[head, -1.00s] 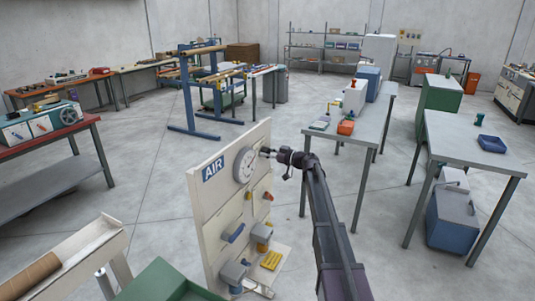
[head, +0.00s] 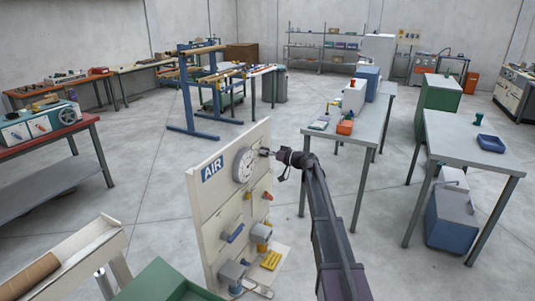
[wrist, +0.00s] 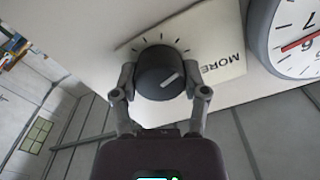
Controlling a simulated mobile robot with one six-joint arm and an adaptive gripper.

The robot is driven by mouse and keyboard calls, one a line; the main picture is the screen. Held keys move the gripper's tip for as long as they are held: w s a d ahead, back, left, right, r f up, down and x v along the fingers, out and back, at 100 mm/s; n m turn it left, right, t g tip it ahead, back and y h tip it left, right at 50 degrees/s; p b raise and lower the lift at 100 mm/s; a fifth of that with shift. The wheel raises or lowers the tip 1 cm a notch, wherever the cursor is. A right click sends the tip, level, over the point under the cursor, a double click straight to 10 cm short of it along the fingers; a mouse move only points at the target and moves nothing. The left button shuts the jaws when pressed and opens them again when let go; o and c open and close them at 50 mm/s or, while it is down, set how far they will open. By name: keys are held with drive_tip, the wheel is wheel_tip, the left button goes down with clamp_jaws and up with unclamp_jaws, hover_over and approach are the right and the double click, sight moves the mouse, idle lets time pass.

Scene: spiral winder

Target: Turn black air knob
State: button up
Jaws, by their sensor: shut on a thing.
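The black air knob (wrist: 158,75) shows in the wrist view on a pale panel, with tick marks around it and a light pointer line on its face. In that view the pointer line aims up and to the right, towards the label reading MORE (wrist: 222,62). My gripper (wrist: 160,82) has its two fingers on opposite sides of the knob and is shut on it. In the head view my gripper (head: 268,153) is at the upper right of the panel marked AIR (head: 212,168). The knob is too small to make out there.
A round dial gauge (head: 244,165) sits beside the knob, and its red needle (wrist: 300,45) shows in the wrist view. A grey table (head: 345,133) stands behind my arm. Floor is clear right of the panel.

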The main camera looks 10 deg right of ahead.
drive_tip(key=shift+a+m, duration=0.1)
drive_tip(key=shift+m, duration=1)
drive_tip(key=o, duration=1.1)
drive_tip(key=shift+o, duration=0.2)
drive_tip(key=shift+s+d, duration=0.1)
drive_tip(key=shift+d, duration=0.1)
drive_tip(key=v, duration=1.1)
drive_tip(key=shift+s+d, duration=0.2)
